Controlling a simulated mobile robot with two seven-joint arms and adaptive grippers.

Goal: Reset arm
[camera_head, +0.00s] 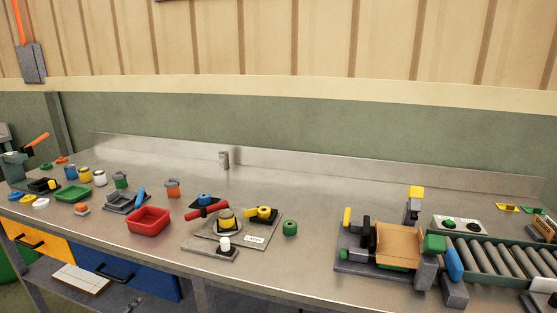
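Neither of my arms nor grippers shows in the head view. The task names no object. In front of me is a long metal workbench (330,200) with its items standing apart on it.
A roller conveyor (497,258) and a machine with a tan plate (398,245) fill the right. A red tray (149,226), a grey fixture plate (193,246) and a green knob (290,228) stand near the middle. Several small items crowd the left.

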